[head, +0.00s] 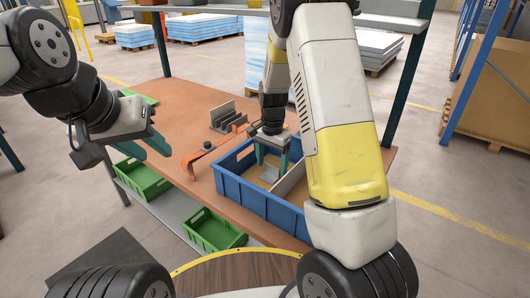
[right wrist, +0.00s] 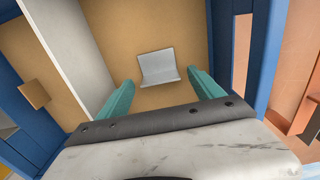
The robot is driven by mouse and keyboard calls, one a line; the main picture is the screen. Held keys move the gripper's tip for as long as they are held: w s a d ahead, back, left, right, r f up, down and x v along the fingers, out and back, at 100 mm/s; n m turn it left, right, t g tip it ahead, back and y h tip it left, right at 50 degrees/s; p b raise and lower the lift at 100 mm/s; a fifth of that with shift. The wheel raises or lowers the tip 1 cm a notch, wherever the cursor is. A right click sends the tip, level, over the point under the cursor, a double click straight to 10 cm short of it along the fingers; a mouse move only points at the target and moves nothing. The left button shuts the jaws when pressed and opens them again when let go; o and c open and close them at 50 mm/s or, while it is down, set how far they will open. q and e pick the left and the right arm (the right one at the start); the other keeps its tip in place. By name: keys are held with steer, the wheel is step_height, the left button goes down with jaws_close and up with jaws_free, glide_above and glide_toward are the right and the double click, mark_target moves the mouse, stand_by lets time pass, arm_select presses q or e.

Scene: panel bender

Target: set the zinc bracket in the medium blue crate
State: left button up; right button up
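The blue crate (head: 233,188) stands on the brown table, with a pale divider (head: 293,174) across its inside. The zinc bracket (head: 269,174), a small bent grey piece, lies on the crate's tan floor, on one side of the divider. It also shows in the right wrist view (right wrist: 157,66), just beyond the fingertips. My right gripper (head: 271,164) reaches down into the crate; its teal fingers (right wrist: 163,85) are apart with nothing between them. My left gripper (head: 150,148) is over the table's left edge, its teal fingers apart and empty.
A grey upright-plate piece (head: 230,117) and an orange tool (head: 203,152) are on the table behind the crate. A small brown block (right wrist: 34,95) is across the divider. Green bins (head: 213,230) sit below the front edge.

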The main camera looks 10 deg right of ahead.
step_height(320, 180, up, 13)
steer(key=s+r+n+t+y, duration=0.1)
steer(key=s+r+n+t, duration=0.2)
steer(key=s, duration=0.9)
steer(key=s+d+r+n+t+y, duration=0.1)
steer(key=s+r+n+t, duration=0.2)
steer(key=s+r+n, duration=0.3)
steer(key=s+r, duration=0.3)
steer(key=s, duration=0.3)
steer(key=shift+s+r+n, duration=0.15)
steer(key=shift+s+n, duration=0.05)
steer(key=shift+n, duration=0.1)
